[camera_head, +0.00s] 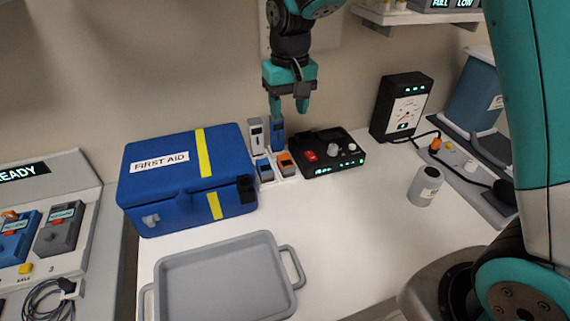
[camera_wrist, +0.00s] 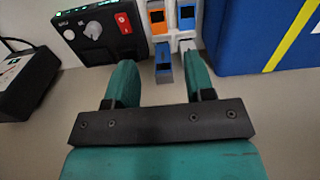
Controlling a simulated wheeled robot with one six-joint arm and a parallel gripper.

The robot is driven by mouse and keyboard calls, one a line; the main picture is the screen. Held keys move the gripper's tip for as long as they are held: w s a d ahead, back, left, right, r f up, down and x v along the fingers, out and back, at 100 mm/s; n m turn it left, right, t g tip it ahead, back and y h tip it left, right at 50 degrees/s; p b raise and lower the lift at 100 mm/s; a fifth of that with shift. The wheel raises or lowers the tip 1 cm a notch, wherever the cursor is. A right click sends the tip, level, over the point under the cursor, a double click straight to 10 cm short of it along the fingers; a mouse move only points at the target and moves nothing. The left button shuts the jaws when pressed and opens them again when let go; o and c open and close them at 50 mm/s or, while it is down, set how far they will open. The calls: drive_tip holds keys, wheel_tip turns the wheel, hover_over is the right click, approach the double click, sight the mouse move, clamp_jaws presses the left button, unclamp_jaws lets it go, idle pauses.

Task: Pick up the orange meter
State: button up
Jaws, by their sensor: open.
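The orange meter (camera_head: 286,163) stands in the front right slot of a small white rack (camera_head: 288,181) on the white table. It also shows in the wrist view (camera_wrist: 157,20), beyond the fingertips near the top edge. My gripper (camera_head: 289,104) is open and empty, pointing down above and behind the rack. In the wrist view my gripper (camera_wrist: 160,78) has a blue meter (camera_wrist: 164,63) between its fingertips in the picture; whether they are level with it I cannot tell. This back blue meter also shows in the head view (camera_head: 277,134).
A grey meter (camera_head: 256,136) and a front blue meter (camera_head: 264,170) share the rack. The blue first aid box (camera_head: 180,185) is close on the left, a black control box (camera_head: 335,160) close on the right. A grey tray (camera_head: 270,240) lies in front; bare table lies to its right.

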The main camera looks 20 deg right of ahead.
drive_tip(key=p, duration=0.2)
hover_over(289, 168)
drive_tip(key=f, duration=1.2)
drive_tip(key=shift+w+a+f, duration=0.1)
drive_tip(key=shift+w+f, duration=0.25)
drive_tip(key=shift+w, duration=0.05)
drive_tip(key=shift+s+f+p, duration=0.15)
drive_tip(key=shift+f+p, duration=0.3)
drive_tip(key=shift+f, duration=0.15)
drive_tip(key=shift+s+f+p, duration=0.2)
drive_tip(key=shift+f+p, duration=0.45)
drive_tip(key=shift+f, duration=1.5)
drive_tip(key=c, duration=0.7)
